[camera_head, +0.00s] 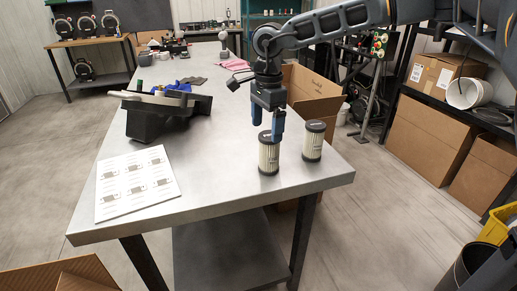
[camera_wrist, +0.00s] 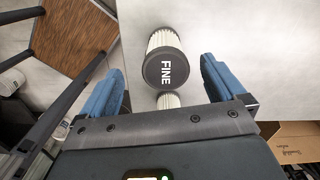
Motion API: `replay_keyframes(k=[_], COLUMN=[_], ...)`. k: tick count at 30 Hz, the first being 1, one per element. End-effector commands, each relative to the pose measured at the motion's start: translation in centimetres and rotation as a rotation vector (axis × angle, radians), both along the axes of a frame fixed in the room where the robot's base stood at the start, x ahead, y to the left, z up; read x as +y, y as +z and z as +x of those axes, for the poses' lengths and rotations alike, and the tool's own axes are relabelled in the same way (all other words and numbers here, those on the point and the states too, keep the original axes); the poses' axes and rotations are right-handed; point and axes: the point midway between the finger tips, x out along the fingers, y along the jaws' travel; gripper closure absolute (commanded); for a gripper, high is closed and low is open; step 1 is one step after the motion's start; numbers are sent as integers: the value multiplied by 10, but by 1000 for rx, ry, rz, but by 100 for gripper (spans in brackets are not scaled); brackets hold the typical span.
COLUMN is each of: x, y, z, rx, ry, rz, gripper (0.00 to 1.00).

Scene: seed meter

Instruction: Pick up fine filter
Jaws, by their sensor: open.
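The fine filter is a pale pleated cylinder with a dark cap that reads FINE in the wrist view (camera_wrist: 165,68). In the head view the fine filter (camera_head: 269,157) stands upright near the table's front right part, the left one of two filters. My gripper (camera_head: 267,132) points down right over it, open, with blue fingers close to its cap. In the wrist view the fine filter appears between the fingers; I cannot tell whether they touch it. The second filter (camera_head: 313,143) stands just right; in the wrist view it is mostly hidden behind the gripper bar.
The metal table (camera_head: 225,190) has free room left of the filters. A white printed sheet (camera_head: 136,184) lies at its left front, with a dark tray-like device (camera_head: 160,112) behind. An open cardboard box (camera_head: 311,92) stands by the table's right edge.

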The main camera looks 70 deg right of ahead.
Motion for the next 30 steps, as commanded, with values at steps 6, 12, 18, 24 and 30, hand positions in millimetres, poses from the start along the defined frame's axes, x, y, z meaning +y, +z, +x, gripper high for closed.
replay_keyframes(k=[6, 12, 18, 24, 30], x=[-11, -11, -15, -16, -16], y=[-10, -29, -57, -74, -75], z=[-8, -7, -7, -7, -7], rx=[17, 15, 16, 13, 13], ry=[-7, -8, -8, -7, -7], rz=[-24, -21, -19, -23, -23], gripper=[3, 3, 3, 3, 3])
